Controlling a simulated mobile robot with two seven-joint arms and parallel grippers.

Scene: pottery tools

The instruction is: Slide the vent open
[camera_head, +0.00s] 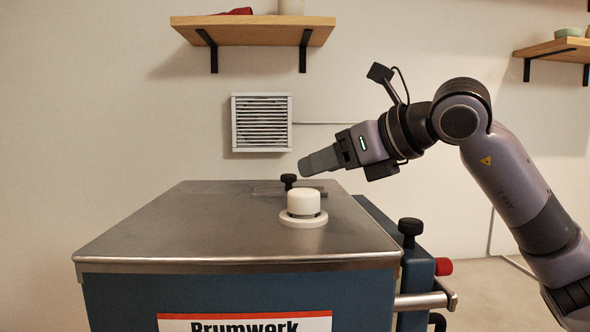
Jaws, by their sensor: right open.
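A small black knob (289,181) stands near the back of the metal lid (190,225) of a blue cabinet. A flat metal slide plate (268,189) lies around the knob's foot and runs to the right; whether it covers an opening cannot be told. My right gripper (309,165) reaches in from the right with its grey fingers pointing left. The fingertips appear just above and right of the knob, apart from it. The fingers overlap in this view; the gripper is open with nothing seen in it. My left gripper is not in view.
A white round cap (303,204) on a white ring stands in front of the knob. A louvred grille (262,122) is on the wall behind. A wooden shelf (253,29) hangs above. The lid's left side is clear. A black knob (410,231) stands at the cabinet's right.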

